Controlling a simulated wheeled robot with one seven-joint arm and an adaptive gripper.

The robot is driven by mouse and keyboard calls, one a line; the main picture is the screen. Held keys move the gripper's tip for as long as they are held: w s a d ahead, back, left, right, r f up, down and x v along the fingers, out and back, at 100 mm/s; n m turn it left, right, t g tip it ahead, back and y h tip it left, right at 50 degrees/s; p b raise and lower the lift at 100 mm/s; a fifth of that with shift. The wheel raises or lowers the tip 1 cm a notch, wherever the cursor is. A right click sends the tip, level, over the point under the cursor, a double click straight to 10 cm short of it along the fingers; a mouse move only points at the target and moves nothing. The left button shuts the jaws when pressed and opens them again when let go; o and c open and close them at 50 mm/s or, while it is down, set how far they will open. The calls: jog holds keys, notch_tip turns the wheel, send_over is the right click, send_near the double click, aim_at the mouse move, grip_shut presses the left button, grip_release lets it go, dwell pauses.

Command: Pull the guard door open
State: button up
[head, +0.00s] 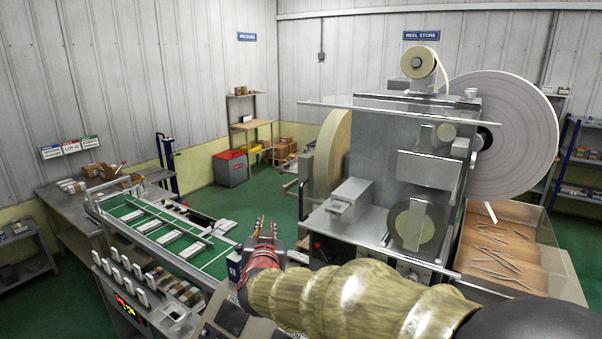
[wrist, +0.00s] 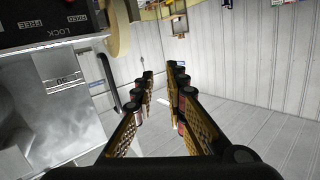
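The guard door is a clear pane on the wrapping machine (head: 400,150), and its outline is hard to make out in the head view. In the wrist view a dark curved bar handle (wrist: 107,78) stands left of my fingers, apart from them. My gripper (head: 266,222) is left of the machine's front in the head view, with its fingertips up. In the wrist view my gripper (wrist: 165,80) has its two fingers spread, with nothing between them. Whether the door is fully shut cannot be told.
A control panel marked LOCK (wrist: 60,22) is at the upper left of the wrist view. A green conveyor (head: 165,240) runs left of my gripper. A large white reel (head: 505,135) is on the machine's right. Green floor (head: 250,200) is open behind my gripper.

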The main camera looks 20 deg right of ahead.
aim_at(301, 197)
jog(key=w+d+r+m+g+h+p, duration=0.1)
jog(key=w+d+h+p, duration=0.1)
jog(key=d, duration=0.2)
jog(key=w+d+r+m+g+h+p, duration=0.1)
jog(key=d+h+p, duration=0.2)
jog(key=d, duration=0.1)
jog(key=w+d+r+m+h+p, duration=0.1)
jog(key=w+d+r+h+p, duration=0.1)
jog(key=d, duration=0.2)
jog(key=shift+w+d+m+g, duration=0.2)
jog(key=shift+w+m+g, duration=0.1)
jog(key=shift+g, duration=0.1)
grip_shut()
dwell(0.4)
jog(key=s+d+b, duration=0.1)
jog(key=s+d, duration=0.2)
jog(key=s, duration=0.2)
jog(key=s+d+b, duration=0.1)
jog(key=s+d, duration=0.3)
jog(key=s, duration=0.2)
jog(key=s+d+b, duration=0.2)
jog(key=s+d, duration=0.2)
jog(key=s, duration=0.1)
jog(key=shift+s, duration=0.25)
